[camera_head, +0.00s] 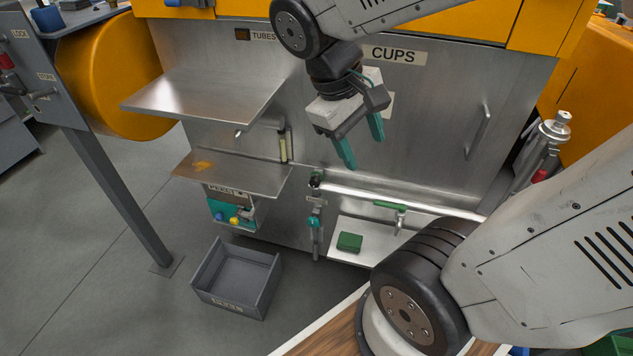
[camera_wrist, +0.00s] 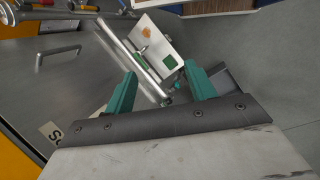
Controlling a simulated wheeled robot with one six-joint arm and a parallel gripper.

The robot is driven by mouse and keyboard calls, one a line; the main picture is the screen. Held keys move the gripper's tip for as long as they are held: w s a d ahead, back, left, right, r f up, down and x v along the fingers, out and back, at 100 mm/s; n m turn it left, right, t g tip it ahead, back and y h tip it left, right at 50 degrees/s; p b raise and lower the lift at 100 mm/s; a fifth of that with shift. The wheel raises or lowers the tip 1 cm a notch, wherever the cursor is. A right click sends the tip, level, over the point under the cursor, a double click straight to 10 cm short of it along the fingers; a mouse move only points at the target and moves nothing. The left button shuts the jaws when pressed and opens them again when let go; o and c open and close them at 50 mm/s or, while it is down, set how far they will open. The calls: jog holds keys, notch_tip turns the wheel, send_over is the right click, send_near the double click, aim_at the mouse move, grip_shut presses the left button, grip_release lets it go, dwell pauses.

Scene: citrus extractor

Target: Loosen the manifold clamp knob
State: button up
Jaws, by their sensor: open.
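A pale horizontal manifold pipe (camera_head: 350,191) runs low across the steel front. A green bar handle (camera_head: 390,205) sits on a small metal fitting along it; I cannot tell for sure whether this is the clamp knob. A black fitting is at the pipe's left end (camera_head: 316,181), with a teal-handled valve (camera_head: 313,222) hanging below. My gripper (camera_head: 364,151) is open and empty, in front of the panel and above the pipe, fingers pointing down. In the wrist view, the pipe (camera_wrist: 125,52) and green handle (camera_wrist: 140,57) show beyond the open teal fingers (camera_wrist: 159,70), apart from them.
A white tray (camera_head: 345,224) under the pipe holds a green block (camera_head: 349,242). Two steel shelves (camera_head: 205,97) (camera_head: 225,176) jut out at left. A grey bin (camera_head: 235,303) stands on the floor. A vertical panel handle (camera_head: 479,132) is at right.

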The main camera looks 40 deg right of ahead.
jog(key=w+d+f+n+g+h, duration=0.3)
jog(key=w+d+f+n+h, duration=0.15)
jog(key=w+d+h, duration=0.45)
jog(key=n+t+h, duration=0.5)
jog(key=n+t, duration=0.6)
jog(key=n, duration=0.3)
send_over(314, 185)
jog(key=s+a, duration=0.2)
jog(key=s, duration=0.3)
notch_tip(314, 185, down, 24)
jog(key=a+f+n+t+y, duration=0.35)
jog(key=f+n+t, duration=0.2)
jog(key=f, duration=0.75)
jog(key=x, duration=0.8)
jog(key=shift+w+a+f, duration=0.15)
jog(key=shift+w+f, duration=0.05)
jog(key=c, duration=1)
